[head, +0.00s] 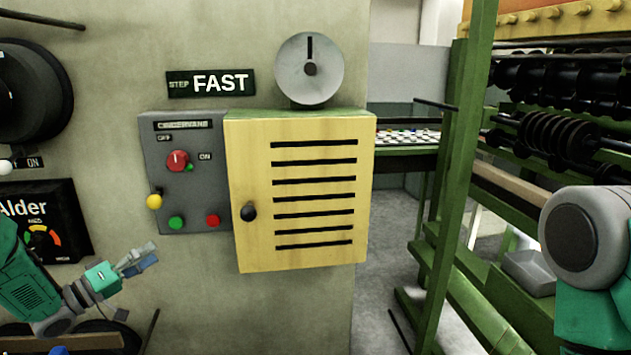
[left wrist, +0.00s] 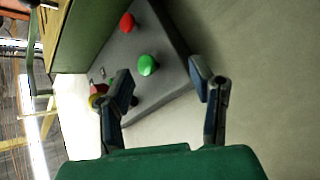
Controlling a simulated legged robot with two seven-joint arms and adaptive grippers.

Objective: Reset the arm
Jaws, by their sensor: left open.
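My left gripper (head: 138,261) is open and empty, below and to the left of a grey control panel (head: 205,203) on the wall. In the left wrist view its two fingers (left wrist: 165,88) are spread apart in front of the panel (left wrist: 157,60). The green button (left wrist: 147,65) shows between and beyond the fingers, and the red button (left wrist: 127,22) is above it. A yellow knob is partly hidden behind the left finger. In the head view, part of my right arm (head: 585,240) shows at the right edge; its gripper is out of view.
A yellow louvred cabinet (head: 318,190) with a black knob juts out beside the panel. A round dial (head: 309,68) and a FAST sign (head: 211,83) are above. A green frame (head: 462,150) with dark spools stands at right. Open floor (head: 385,310) lies between cabinet and frame.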

